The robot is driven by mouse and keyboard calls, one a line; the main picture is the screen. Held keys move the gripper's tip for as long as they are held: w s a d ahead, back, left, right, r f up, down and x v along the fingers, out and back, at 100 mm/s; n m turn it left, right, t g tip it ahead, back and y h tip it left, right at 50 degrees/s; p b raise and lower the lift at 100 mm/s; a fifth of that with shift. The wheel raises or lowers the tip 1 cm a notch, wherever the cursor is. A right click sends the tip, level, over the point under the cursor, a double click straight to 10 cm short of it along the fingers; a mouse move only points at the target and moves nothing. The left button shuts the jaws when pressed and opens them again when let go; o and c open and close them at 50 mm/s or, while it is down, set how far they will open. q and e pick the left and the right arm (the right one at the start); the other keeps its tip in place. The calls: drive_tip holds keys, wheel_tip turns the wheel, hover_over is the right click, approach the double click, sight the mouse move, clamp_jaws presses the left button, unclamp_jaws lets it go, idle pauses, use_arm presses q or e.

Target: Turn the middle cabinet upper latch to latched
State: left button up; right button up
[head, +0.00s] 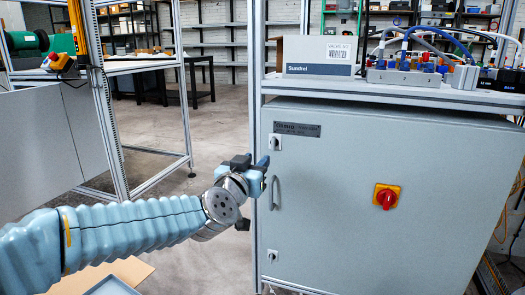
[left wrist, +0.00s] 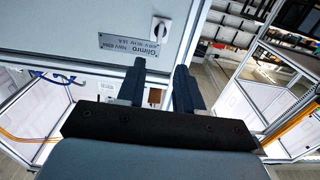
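The grey middle cabinet (head: 340,180) fills the right half of the head view. Its upper latch (head: 275,142), a small knob on a white plate, sits at the door's upper left, beside the nameplate (head: 298,129). In the left wrist view the upper latch (left wrist: 163,32) is beyond the fingertips, apart from them. My left gripper (head: 262,163) is in front of the door's left edge, a little below the upper latch. Its two dark fingers (left wrist: 160,70) are apart with nothing between them. The latch's exact turn is too small to tell. My right gripper is not in view.
A door handle (head: 275,193) and a lower latch (head: 272,256) are below the upper latch. A red switch on a yellow plate (head: 387,197) is on the door. A box (head: 319,56) and cabled devices (head: 420,75) stand above.

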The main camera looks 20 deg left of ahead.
sight(273, 144)
use_arm(q)
drive_tip(key=w, duration=1.2)
drive_tip(key=shift+w+d+f, duration=0.1)
drive_tip(key=shift+w+d, duration=0.05)
drive_tip(key=shift+d, duration=0.05)
clamp_jaws()
